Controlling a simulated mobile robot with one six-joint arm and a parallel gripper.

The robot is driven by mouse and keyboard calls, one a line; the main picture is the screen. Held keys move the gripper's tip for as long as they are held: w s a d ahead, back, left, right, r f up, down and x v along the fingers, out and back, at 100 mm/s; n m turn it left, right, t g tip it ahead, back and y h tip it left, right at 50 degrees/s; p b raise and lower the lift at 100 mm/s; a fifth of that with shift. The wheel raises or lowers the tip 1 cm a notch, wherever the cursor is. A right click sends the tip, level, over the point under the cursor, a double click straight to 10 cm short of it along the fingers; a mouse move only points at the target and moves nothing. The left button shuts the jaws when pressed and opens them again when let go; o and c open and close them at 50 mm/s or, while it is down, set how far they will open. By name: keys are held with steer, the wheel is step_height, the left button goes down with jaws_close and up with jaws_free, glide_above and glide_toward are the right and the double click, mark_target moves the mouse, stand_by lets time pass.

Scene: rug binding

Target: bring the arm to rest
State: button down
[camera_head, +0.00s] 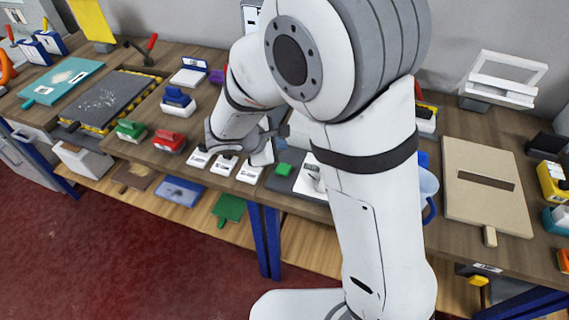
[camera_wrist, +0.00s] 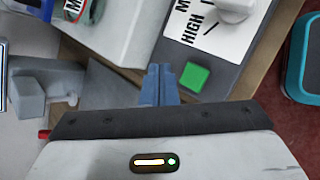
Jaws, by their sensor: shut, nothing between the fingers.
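My white arm bends over the workbench (camera_head: 185,165) in the head view and covers its middle. In the wrist view my gripper (camera_wrist: 160,84) is shut, its blue-grey fingers together with nothing between them. It appears above the bench, close to a grey panel with a green button (camera_wrist: 194,77) and a white label reading HIGH. The same green button (camera_head: 283,169) shows beside my arm in the head view. The fingertips are hard to make out in the head view.
Left of my arm stand a red block (camera_head: 168,142), a green block (camera_head: 130,131) and a dark board (camera_head: 105,98). A beige board (camera_head: 485,185) lies to the right. A white frame (camera_head: 505,78) stands behind it. The red floor (camera_head: 120,260) in front is clear.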

steer(key=shift+r, duration=0.1)
stand_by(0.3)
steer(key=s+d+r+m+g+y, duration=0.1)
steer(key=s+d+r+m+g, duration=0.1)
steer(key=s+d+r+m, duration=0.3)
steer(key=s+d+r+m+g, duration=0.1)
steer(key=d+m, duration=0.1)
steer(key=d, duration=0.4)
steer(key=s+d+r+m+y, duration=0.2)
steer(key=s+m, duration=0.3)
steer(key=s, duration=0.1)
steer(key=s+d+r+m+y, duration=0.3)
steer(key=s+m, duration=0.3)
steer(key=shift+s+r, duration=0.35)
